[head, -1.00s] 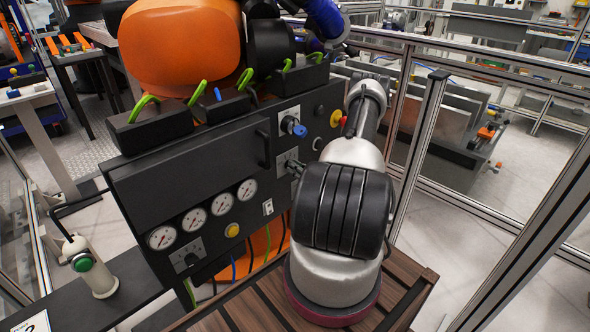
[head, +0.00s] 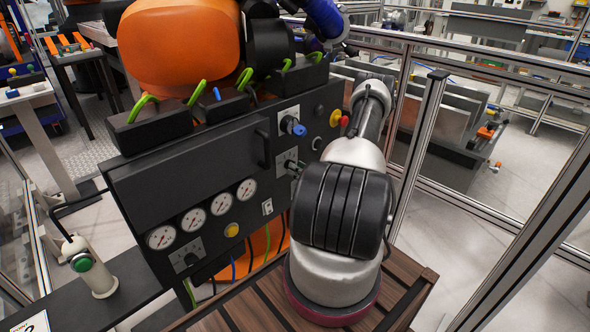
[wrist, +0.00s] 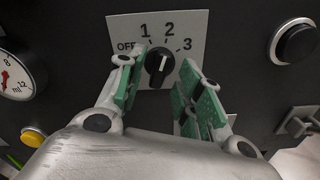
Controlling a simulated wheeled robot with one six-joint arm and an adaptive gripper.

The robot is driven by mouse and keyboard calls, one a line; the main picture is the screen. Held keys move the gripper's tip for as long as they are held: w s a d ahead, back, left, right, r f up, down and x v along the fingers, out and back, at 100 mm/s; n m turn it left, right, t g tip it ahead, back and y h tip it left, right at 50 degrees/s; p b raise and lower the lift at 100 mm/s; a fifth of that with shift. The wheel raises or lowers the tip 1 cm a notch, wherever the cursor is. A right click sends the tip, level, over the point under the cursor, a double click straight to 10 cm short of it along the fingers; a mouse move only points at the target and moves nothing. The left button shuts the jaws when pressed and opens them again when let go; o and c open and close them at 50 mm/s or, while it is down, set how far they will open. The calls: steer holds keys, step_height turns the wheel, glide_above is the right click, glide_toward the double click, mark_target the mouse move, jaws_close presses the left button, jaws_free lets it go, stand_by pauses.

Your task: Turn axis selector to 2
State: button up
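The axis selector is a black rotary knob (wrist: 159,63) on a pale plate marked OFF, 1, 2 and 3 in the wrist view. The knob's white mark is at its top and points up, roughly towards the 2. My gripper (wrist: 160,78) is open with green-padded fingers, one on each side of the knob. The left finger is close to the knob's left edge; the right finger stands clear on the right. Contact cannot be told. In the head view the selector's plate (head: 284,157) shows beside my arm, which hides much of the gripper.
A gauge (wrist: 17,76) and a yellow button (wrist: 33,137) lie left of the selector. A black round button (wrist: 296,43) is on the right. A blue knob (head: 298,129) and a panel handle (head: 263,148) stick out nearby. A metal fence post (head: 419,150) stands right of my arm.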

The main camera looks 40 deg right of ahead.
steer(key=s, duration=1)
steer(key=shift+s+d, duration=0.15)
steer(key=shift+d, duration=0.25)
